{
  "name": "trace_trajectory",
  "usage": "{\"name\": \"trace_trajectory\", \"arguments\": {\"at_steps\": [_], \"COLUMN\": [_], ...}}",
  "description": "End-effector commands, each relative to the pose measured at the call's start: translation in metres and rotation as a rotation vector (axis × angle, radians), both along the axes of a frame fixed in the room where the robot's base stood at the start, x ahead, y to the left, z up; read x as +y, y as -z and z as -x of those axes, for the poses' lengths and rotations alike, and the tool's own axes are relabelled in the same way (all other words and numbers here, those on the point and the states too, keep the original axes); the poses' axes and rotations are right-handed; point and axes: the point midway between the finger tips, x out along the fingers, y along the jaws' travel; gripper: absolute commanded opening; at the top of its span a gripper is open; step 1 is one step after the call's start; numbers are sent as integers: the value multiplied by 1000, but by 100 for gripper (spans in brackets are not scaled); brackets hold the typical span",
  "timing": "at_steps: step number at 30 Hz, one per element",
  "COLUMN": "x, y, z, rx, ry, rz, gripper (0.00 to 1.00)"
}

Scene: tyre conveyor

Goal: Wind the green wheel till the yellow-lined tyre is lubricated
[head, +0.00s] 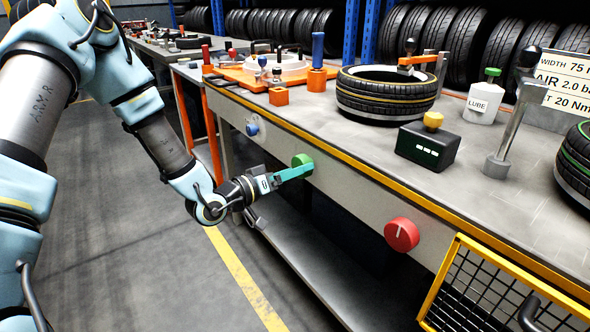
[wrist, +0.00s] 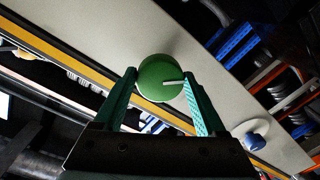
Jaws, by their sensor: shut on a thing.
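The green wheel (head: 303,161) is a round knob on the front panel of the bench. In the wrist view the green wheel (wrist: 158,76) fills the gap between my fingers, and its white mark points to the right. My gripper (head: 296,171) has teal fingers and is shut on the wheel from the front; it also shows in the wrist view (wrist: 161,84). The yellow-lined tyre (head: 386,103) lies flat on the bench top, with an orange-armed fixture (head: 418,61) at its back right edge. The white LUBE bottle (head: 483,101) with a green cap stands to its right.
A red knob (head: 402,234) and a blue knob (head: 252,129) sit on the same front panel. A black box with a yellow button (head: 433,120) stands on the bench top. A yellow mesh guard (head: 500,290) stands at lower right. The floor left of the bench is clear.

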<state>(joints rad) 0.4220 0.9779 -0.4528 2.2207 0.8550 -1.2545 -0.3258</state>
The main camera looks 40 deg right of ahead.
Motion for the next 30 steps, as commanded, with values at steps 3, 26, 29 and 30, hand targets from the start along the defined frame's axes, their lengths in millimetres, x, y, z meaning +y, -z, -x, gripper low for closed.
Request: {"name": "trace_trajectory", "arguments": {"at_steps": [3,26,29,30], "x": [1,0,0,2], "y": [0,0,0,0], "z": [0,0,0,0], "rx": [16,20,19,19], "ry": [0,0,0,0], "rz": [-2,-2,-1,-1], "gripper": [18,100,100,100]}}
